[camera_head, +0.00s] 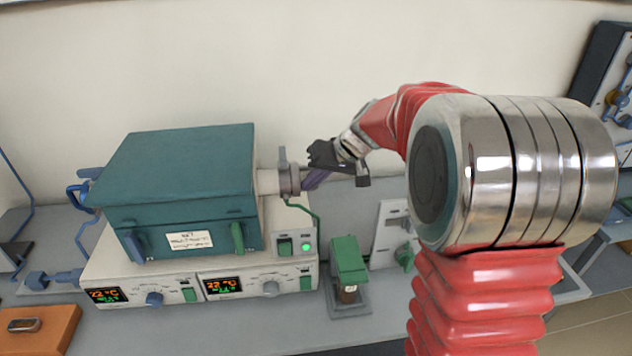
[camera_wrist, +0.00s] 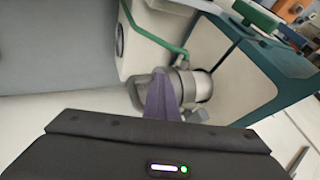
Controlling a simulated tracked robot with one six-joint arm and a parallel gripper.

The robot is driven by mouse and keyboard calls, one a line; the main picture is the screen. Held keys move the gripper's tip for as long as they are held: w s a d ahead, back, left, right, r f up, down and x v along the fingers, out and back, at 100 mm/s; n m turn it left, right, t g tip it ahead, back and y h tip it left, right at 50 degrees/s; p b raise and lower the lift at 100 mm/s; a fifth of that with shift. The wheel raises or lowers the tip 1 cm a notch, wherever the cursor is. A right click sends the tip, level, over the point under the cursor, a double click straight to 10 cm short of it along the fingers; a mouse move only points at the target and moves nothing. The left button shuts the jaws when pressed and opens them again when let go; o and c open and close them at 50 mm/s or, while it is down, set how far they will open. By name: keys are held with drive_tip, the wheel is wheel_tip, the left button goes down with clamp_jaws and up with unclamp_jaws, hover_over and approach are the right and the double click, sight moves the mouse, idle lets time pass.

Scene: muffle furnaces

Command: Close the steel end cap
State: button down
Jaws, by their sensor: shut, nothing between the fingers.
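The teal tube furnace (camera_head: 180,185) has a pale tube end sticking out on its right side. A grey steel end cap fitting (camera_head: 285,180) sits at that tube end, and it also shows in the wrist view (camera_wrist: 184,84). My gripper (camera_head: 310,182) is just right of the fitting, its purple fingers shut and empty. In the wrist view the purple fingers (camera_wrist: 161,98) overlap the fitting and hide part of it. I cannot tell whether they touch it, or how far the cap is open.
The furnace stands on a white control base (camera_head: 180,283) with lit displays. A green pipe (camera_head: 316,215) runs close under the fitting. A small green-topped device (camera_head: 348,262) stands on the bench to the right. An orange block (camera_head: 38,328) lies at the front left. The wall is behind.

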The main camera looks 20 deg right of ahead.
drive_tip(key=shift+a, duration=0.45)
drive_tip(key=shift+d, duration=0.1)
drive_tip(key=s+d+r, duration=0.5)
drive_tip(key=d+r, duration=0.3)
drive_tip(key=shift+d, duration=0.35)
